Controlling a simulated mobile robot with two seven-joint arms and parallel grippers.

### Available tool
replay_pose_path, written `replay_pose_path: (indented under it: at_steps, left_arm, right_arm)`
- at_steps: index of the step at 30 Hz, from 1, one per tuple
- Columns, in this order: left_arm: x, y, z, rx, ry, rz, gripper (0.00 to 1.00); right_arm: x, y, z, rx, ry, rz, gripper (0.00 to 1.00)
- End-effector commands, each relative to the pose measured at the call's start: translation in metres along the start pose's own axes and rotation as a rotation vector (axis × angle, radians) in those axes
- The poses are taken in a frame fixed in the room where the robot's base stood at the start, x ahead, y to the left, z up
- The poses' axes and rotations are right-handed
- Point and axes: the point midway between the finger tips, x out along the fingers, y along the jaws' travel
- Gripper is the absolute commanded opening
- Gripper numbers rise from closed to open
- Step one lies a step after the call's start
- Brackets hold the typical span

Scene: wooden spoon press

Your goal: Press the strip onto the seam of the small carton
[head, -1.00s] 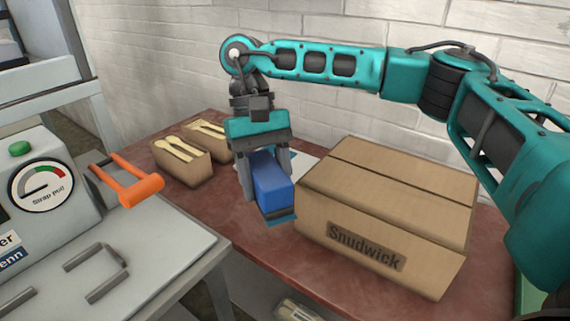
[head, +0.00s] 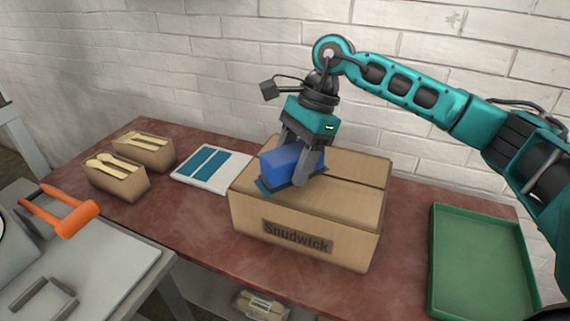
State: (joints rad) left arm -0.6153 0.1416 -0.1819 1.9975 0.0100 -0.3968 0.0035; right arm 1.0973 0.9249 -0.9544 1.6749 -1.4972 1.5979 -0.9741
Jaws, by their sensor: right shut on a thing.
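A closed brown carton (head: 305,222) marked "Snudwick" stands on the red-brown table, with a dark seam (head: 350,174) across its top. My right gripper (head: 300,168) is shut on a blue block (head: 288,160), tilted over the left part of the carton's top. A teal strip (head: 263,188) shows along the block's underside, its end jutting out at the lower left. I cannot tell whether the strip touches the carton. My left gripper is not in view.
A white card (head: 186,181) with more teal strips lies left of the carton. Two open boxes of wooden utensils (head: 118,184) (head: 146,152) stand farther left. A green tray (head: 478,262) lies at the right. A grey machine with an orange handle (head: 72,220) is at the left.

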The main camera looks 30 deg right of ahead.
Motion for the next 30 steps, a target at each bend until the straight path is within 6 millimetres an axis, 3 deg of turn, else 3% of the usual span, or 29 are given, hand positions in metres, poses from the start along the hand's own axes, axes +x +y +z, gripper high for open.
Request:
replay_pose_path:
  at_steps: [6, 15, 22, 30]
  left_arm:
    - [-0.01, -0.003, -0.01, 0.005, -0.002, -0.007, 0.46]
    - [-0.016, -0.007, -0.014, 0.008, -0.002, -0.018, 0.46]
    - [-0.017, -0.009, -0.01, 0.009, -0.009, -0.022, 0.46]
    - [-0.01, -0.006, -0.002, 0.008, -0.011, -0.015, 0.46]
  right_arm:
    - [-0.029, -0.009, -0.021, 0.407, 0.001, -0.171, 0.33]
    - [-0.057, -0.018, -0.044, 0.782, 0.001, -0.328, 0.33]
    - [-0.062, -0.019, -0.051, 0.872, 0.001, -0.365, 0.33]
    - [-0.044, -0.019, -0.059, 0.873, 0.003, -0.364, 0.33]
